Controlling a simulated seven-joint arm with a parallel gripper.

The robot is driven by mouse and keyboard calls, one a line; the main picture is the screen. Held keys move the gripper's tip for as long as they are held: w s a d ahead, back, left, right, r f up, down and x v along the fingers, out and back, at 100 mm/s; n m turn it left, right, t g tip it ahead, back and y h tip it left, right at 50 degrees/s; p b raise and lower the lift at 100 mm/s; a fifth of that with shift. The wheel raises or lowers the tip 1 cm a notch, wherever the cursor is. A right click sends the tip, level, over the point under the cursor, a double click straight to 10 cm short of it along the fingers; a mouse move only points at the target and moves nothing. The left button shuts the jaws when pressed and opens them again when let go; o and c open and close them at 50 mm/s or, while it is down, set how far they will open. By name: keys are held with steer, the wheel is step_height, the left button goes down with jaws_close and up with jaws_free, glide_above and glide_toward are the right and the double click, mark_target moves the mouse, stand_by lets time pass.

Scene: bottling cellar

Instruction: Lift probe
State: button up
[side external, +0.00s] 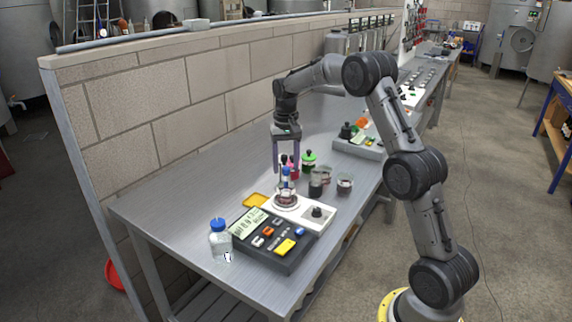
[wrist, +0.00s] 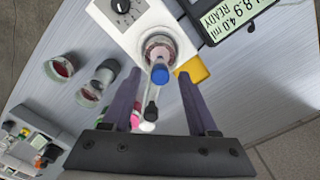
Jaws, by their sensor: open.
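The probe, which I take to be the upright piece with the blue top (side external: 285,170), stands in a small glass vessel (side external: 286,199) on a white stirrer (side external: 322,221) with a black knob. In the wrist view the blue top (wrist: 160,74) shows over the round vessel (wrist: 158,48). My gripper (side external: 286,169) points down above the vessel, open and with nothing clamped. In the wrist view its fingers (wrist: 159,79) lie to either side of the blue top. I cannot tell whether either finger touches it. The probe's lower end is hard to make out inside the vessel.
A dark titrator-like console (side external: 272,246) with a display stands in front of the stirrer. A blue-capped bottle (side external: 219,240) is left of it, a yellow piece (side external: 255,200) behind it. Glass beakers (side external: 344,184) and a green-capped bottle (side external: 308,161) stand nearby. The bench's left end is clear.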

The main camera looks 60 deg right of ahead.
steer(key=shift+f, duration=0.15)
steer(key=shift+c, duration=0.2)
jaws_close()
stand_by(1.2)
